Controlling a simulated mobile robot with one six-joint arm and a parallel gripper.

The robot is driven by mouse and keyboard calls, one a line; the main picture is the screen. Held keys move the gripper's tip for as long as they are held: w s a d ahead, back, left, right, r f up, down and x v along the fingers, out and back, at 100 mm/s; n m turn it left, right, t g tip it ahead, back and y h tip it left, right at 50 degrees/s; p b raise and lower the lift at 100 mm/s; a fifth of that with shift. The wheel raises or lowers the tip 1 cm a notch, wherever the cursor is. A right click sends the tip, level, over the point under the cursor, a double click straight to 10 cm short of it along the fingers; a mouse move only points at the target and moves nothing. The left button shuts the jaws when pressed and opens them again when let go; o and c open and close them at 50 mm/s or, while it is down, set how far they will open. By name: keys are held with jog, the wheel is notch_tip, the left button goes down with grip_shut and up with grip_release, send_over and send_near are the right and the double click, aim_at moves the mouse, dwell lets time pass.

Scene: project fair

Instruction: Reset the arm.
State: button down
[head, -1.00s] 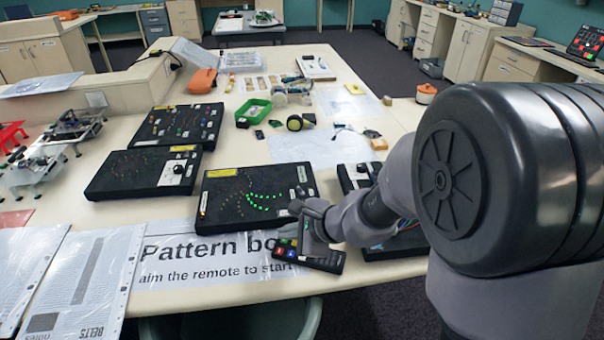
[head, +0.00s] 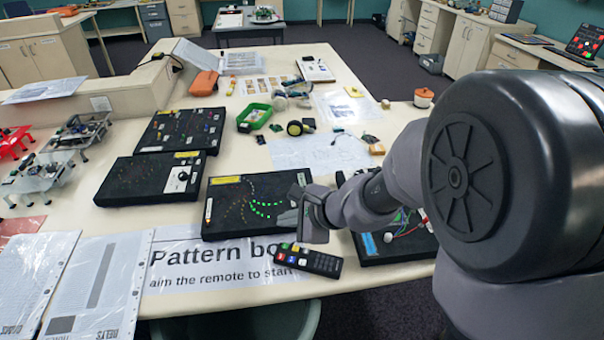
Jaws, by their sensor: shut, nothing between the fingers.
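My arm comes in from the right in the head view. My gripper (head: 296,212) is shut and empty, above the table near the right end of the pattern board. The pattern board (head: 228,216) is a black panel with a curve of lit green dots. A black remote (head: 318,263) with coloured buttons lies on the printed "Pattern board" sheet (head: 205,268), just below my gripper and apart from it. My wrist partly covers another black board (head: 400,245) on the right.
More black boards (head: 150,180) stand to the left and behind. A green tray (head: 254,117) and small parts lie farther back. Bound paper sheets (head: 95,280) are at the front left. An orange-topped pot (head: 423,97) stands at the back right.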

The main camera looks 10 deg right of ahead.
jog(key=shift+f, duration=0.1)
dwell(0.5)
jog(key=s+a+r+n, duration=0.2)
jog(key=s+r+n, duration=0.4)
jog(key=s+r, duration=0.15)
jog(key=s+d+r+n+h, duration=0.2)
jog(key=s+d+n, duration=0.1)
jog(key=s, duration=0.4)
jog(key=s+d+r+n+g+h, duration=0.1)
jog(key=s+d+n, duration=0.3)
jog(key=s, duration=0.4)
jog(key=shift+d+r+n+h, duration=0.15)
jog(key=shift+r+n+h, duration=0.35)
jog(key=shift+n+h, duration=0.1)
